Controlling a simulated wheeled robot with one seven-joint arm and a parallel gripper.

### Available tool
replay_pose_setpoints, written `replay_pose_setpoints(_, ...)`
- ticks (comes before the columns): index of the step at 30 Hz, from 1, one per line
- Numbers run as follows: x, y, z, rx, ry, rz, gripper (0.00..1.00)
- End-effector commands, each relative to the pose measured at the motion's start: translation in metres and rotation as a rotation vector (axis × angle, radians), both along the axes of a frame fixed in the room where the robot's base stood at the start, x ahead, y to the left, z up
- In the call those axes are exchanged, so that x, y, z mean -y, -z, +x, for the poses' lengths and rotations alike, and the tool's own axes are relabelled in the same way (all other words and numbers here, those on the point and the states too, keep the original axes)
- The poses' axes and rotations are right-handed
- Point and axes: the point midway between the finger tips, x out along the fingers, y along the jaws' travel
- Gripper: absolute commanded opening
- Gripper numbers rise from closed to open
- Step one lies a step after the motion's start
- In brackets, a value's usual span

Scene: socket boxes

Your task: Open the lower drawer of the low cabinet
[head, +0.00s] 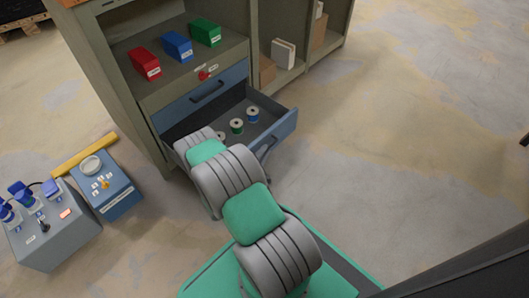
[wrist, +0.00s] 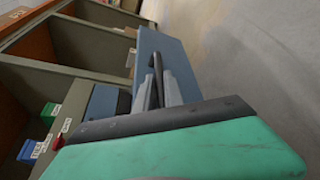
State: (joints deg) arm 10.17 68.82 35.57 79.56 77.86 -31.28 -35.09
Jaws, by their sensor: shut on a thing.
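The low cabinet (head: 110,75) stands at the top left of the head view. Its lower drawer (head: 282,123) is pulled out, with several spools (head: 237,126) inside. The upper drawer (head: 205,92) above it is closed and has a dark handle. In the wrist view my gripper (wrist: 158,93) is shut on the dark handle (wrist: 157,70) of the lower drawer's blue front (wrist: 177,58). In the head view my arm covers the gripper and part of the drawer's front.
Red, blue and green boxes (head: 205,32) sit on the shelf above the drawers. A blue box (head: 104,187) and a grey box with blue connectors (head: 50,235) stand on the floor at left. The floor right of the cabinet is clear.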

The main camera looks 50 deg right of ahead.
Motion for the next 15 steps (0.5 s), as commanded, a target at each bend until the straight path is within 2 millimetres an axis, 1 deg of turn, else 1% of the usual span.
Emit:
replay_pose_setpoints(2, 0.0003, 0.0004, -0.0004, 0.0, 0.003, 0.001, 0.0)
replay_pose_setpoints(3, 0.0001, 0.0004, -0.0003, 0.001, 0.002, 0.001, 0.13)
replay_pose_setpoints(10, -0.0007, 0.0002, 0.0006, 0.0, -0.001, 0.001, 0.32)
replay_pose_setpoints(11, -0.0007, 0.0001, 0.0007, 0.0, -0.001, 0.001, 0.34)
replay_pose_setpoints(15, -0.0006, 0.0001, 0.0006, 0.0, -0.001, 0.0, 0.34)
